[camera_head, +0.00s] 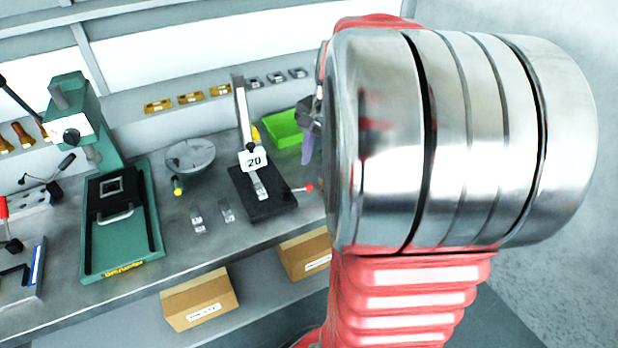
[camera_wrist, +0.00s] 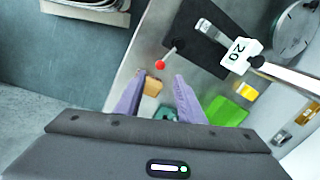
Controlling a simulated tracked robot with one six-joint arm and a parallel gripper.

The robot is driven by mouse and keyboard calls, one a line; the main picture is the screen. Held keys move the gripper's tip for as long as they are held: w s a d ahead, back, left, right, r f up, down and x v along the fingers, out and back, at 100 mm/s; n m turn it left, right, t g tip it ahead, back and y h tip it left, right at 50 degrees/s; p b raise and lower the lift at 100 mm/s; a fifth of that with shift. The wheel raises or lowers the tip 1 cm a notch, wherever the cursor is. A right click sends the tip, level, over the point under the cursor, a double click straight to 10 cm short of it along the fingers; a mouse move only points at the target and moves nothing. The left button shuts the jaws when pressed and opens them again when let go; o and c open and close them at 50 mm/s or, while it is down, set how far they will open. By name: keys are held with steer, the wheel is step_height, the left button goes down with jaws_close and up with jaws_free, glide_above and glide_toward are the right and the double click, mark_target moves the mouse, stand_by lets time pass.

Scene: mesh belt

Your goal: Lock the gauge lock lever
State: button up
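The gauge (camera_head: 265,203) stands on the bench with a black base, an upright post and a white plate marked 20. It also shows in the wrist view (camera_wrist: 200,45). Its lock lever (camera_head: 309,187) is a thin rod with a red ball, sticking out from the right side of the base in the head view. In the wrist view the lever's red ball (camera_wrist: 160,65) lies just beyond the fingertips, apart from them. My gripper (camera_wrist: 155,78) is open, with two purple fingers and nothing held. In the head view my arm hides most of it.
A green tray (camera_head: 284,128) sits behind the gauge. A green press (camera_head: 120,215) and a round grey plate (camera_head: 190,154) stand to the left. Small metal blocks (camera_head: 197,219) lie before the gauge. Cardboard boxes (camera_head: 200,300) sit on the lower shelf.

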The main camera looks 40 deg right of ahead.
mark_target(310, 185)
steer(key=f, duration=0.2)
steer(key=w+f, duration=0.1)
steer(key=f, duration=0.4)
steer(key=shift+w+a+f, duration=0.1)
steer(key=shift+w+f, duration=0.1)
steer(key=shift+f, duration=0.05)
steer(key=shift+c, duration=0.3)
jaws_close()
